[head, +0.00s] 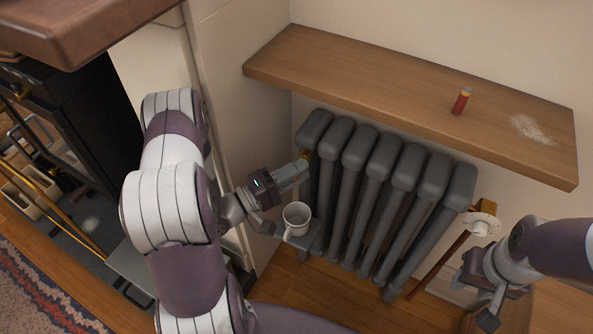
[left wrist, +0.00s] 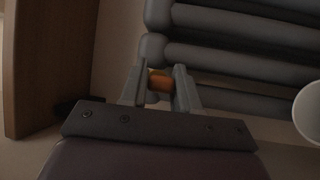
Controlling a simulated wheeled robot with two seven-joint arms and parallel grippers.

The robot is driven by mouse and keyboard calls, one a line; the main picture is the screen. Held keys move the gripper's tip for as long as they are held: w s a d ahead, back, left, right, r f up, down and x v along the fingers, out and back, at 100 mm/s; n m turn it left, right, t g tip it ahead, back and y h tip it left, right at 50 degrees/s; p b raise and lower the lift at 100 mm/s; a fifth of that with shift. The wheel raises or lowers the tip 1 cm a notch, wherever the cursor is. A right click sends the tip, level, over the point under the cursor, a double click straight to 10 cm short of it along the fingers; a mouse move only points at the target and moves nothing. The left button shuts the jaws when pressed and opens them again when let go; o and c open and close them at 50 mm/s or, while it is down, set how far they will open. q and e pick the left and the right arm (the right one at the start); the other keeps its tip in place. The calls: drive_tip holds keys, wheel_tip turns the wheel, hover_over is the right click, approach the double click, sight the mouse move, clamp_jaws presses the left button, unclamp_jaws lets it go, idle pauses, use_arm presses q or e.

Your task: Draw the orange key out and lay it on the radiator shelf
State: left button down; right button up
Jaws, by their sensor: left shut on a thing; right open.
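The orange key (left wrist: 160,81) shows between the two fingers of my left gripper (left wrist: 158,88) in the left wrist view. My left gripper is shut on it, right by the upper left end of the grey radiator (head: 372,160). In the head view, my left gripper (head: 301,165) hides most of the key, and only a small orange-brown bit shows at the fingertips. I cannot tell how deep the key sits in the radiator. The wooden radiator shelf (head: 370,82) runs above the radiator. My right gripper (head: 484,308) is open and empty at the lower right.
A red cylinder with a yellowish top (head: 460,103) stands on the shelf, with a white powdery patch (head: 531,129) to its right. A pale round fitting (head: 482,225) is right of the radiator. The shelf's left half is clear.

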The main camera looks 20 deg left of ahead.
use_arm(q)
drive_tip(key=shift+s, duration=0.15)
drive_tip(key=shift+s+a+p, duration=0.1)
drive_tip(key=shift+s+p, duration=0.2)
drive_tip(key=shift+s, duration=0.9)
drive_tip(key=s+p, duration=0.1)
drive_tip(key=s, duration=0.3)
drive_tip(key=shift+a, duration=0.15)
idle(0.3)
